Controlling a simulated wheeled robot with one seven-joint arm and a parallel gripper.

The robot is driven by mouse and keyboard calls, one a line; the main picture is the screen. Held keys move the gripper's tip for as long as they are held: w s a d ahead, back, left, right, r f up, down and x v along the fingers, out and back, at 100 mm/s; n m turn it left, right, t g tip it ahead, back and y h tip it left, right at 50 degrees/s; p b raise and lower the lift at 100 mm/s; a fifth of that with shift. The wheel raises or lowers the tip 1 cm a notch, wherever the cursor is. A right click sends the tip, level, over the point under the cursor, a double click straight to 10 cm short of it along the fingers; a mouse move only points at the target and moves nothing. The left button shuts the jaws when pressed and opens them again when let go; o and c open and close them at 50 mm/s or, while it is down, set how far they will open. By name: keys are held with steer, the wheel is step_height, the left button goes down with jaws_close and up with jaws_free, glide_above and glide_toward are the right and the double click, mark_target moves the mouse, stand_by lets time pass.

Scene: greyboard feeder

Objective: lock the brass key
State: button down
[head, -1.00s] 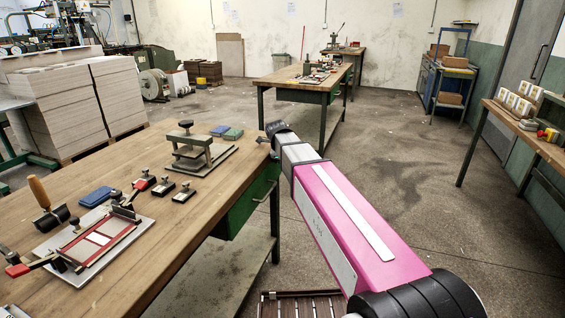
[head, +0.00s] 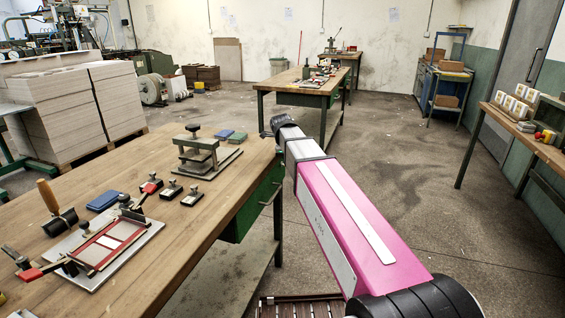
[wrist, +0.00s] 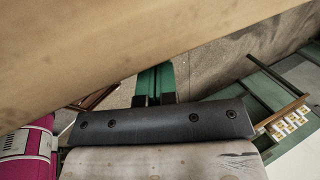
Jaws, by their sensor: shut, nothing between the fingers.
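I cannot make out a brass key in either view. My gripper (wrist: 156,76) shows in the wrist view as two green fingers with black bases, side by side and shut with nothing between them. They stand beyond a dark bolted bar and just below a broad tan edge that fills the upper left. In the head view my pink arm reaches away to the right-hand end of the near wooden bench (head: 150,245), and the gripper itself is hidden there.
The bench carries a small press (head: 198,155), a red-framed fixture (head: 103,245), a wooden-handled roller (head: 50,205), small black blocks and a blue pad (head: 104,201). A second bench (head: 305,88) stands behind. A side table (head: 520,130) is at right. Open floor lies between.

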steer(key=v, duration=1)
steer(key=shift+s+r, duration=0.1)
